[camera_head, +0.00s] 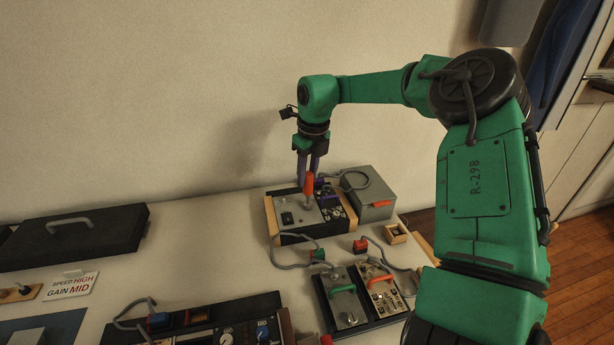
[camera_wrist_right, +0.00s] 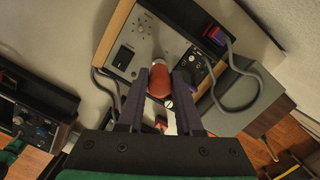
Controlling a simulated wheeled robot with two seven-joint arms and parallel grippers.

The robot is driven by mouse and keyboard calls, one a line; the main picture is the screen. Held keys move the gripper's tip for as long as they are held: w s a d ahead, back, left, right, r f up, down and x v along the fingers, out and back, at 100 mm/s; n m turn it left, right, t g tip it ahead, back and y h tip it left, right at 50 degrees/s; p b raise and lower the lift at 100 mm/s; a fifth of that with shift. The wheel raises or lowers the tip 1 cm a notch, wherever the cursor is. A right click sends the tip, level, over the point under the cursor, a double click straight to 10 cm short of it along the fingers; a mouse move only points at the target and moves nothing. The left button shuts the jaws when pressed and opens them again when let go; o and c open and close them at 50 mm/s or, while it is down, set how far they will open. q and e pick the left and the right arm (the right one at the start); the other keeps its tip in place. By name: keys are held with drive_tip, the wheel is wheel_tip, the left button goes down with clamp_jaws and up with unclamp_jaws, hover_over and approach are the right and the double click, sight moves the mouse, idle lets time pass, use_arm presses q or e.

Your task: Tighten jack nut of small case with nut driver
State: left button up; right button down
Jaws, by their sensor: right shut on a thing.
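The nut driver (camera_head: 309,186) has an orange-red handle and stands roughly upright over the panel of the small case (camera_head: 289,214), which has wooden sides. My right gripper (camera_head: 308,178) comes down from above and is shut on the handle. In the right wrist view the handle (camera_wrist_right: 158,82) sits between the two dark purple fingers of the gripper (camera_wrist_right: 160,76), with the grey panel of the small case (camera_wrist_right: 143,42) behind it. The driver's tip and the jack nut are hidden or too small to tell, so I cannot see whether they touch. My left gripper is not in view.
A grey box (camera_head: 368,190) with a grey cable stands right of the case. Two small pedal-like units (camera_head: 345,300) with green and orange handles lie in front. A larger panel case (camera_head: 215,325), a black lidded case (camera_head: 75,240) and a sign (camera_head: 70,285) are left.

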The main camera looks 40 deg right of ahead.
idle(0.3)
drive_tip(key=c, duration=0.5)
unclamp_jaws()
wheel_tip(320, 180, up, 14)
drive_tip(key=s, duration=0.2)
drive_tip(key=shift+r+p, duration=0.25)
drive_tip(key=shift+p, duration=0.15)
